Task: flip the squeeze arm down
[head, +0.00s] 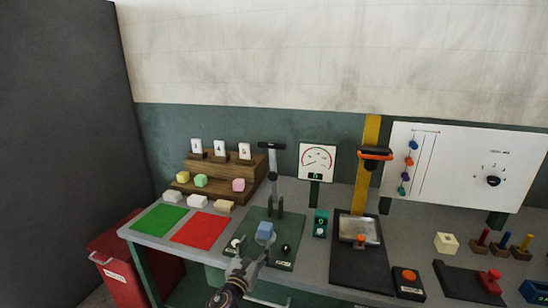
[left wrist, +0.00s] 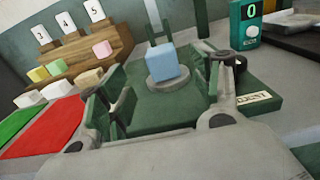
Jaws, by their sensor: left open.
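The squeeze arm (head: 272,172) stands upright at the back of its green press base (head: 289,262), with a dark crossbar handle at its top. Its lower uprights show in the left wrist view (left wrist: 165,25); the handle is out of that frame. A light-blue foam cube (head: 265,230) sits on the round pad of the base, also seen in the left wrist view (left wrist: 168,63). My left gripper (head: 250,256) is open and empty at the front of the base. The cube appears between its fingers, beyond the tips. My right gripper is not in view.
Green (head: 159,219) and red (head: 199,229) mats lie left of the press, with pale blocks behind them. A wooden stepped rack (head: 225,167) stands at the back left. A teal counter box (head: 320,224) and a black-based press (head: 360,265) stand to the right.

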